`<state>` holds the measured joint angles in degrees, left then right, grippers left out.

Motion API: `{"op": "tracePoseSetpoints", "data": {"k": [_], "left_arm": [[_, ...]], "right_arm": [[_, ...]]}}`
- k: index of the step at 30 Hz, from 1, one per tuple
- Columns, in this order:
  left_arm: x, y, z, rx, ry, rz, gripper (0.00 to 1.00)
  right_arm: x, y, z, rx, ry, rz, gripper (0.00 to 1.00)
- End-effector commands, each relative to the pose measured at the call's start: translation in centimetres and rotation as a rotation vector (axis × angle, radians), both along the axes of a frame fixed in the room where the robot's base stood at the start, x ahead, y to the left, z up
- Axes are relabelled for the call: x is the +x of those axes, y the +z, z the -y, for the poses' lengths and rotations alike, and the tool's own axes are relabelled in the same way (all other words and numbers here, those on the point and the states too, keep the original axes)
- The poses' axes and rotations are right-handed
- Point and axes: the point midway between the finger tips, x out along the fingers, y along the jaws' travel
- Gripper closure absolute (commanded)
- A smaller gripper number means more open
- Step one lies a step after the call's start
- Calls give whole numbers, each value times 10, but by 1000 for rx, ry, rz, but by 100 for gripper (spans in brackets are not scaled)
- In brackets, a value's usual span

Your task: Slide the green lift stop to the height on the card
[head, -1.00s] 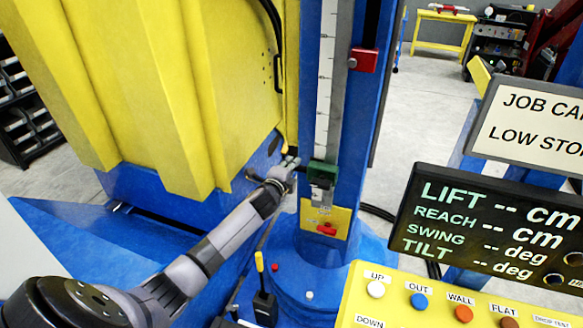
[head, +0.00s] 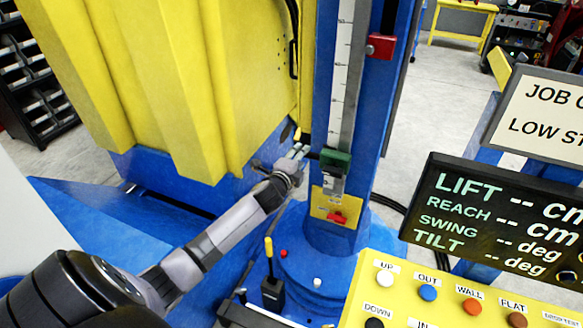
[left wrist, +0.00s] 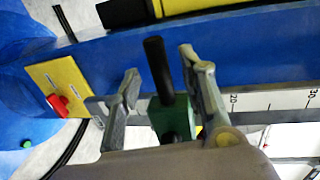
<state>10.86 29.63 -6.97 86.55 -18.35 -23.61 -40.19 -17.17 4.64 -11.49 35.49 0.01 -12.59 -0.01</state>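The green lift stop (head: 336,161) sits low on the upright scale (head: 345,75) of the blue column. In the left wrist view, the stop's green body (left wrist: 175,122) carries a black handle (left wrist: 158,70). My left gripper (head: 299,151) is at the stop's left side in the head view. In the left wrist view, my left gripper (left wrist: 158,82) is open, one finger on each side of the handle, with gaps visible. The marks 20 and 30 show on the scale there. The job card (head: 548,125) is cut off; no height is readable. My right gripper is out of view.
A red block (head: 381,46) is higher on the column. A yellow plate with a red lever (head: 337,218) is below the stop. The yellow ribbed body (head: 170,80) stands close left of my gripper. A display (head: 490,215) and button panel (head: 440,290) are at right.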

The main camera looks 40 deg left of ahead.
Motion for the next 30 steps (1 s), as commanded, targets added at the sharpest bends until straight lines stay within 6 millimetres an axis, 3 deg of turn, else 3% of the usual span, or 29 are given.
{"op": "tracePoseSetpoints", "data": {"k": [6, 12, 30], "left_arm": [[-44, 8, 11, 0, -2, -2, 62], [-70, 14, 17, 1, -1, -1, 62], [-78, 16, 19, 0, 0, 1, 62]], "right_arm": [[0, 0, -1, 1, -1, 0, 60], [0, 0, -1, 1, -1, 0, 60], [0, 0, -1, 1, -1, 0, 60]]}}
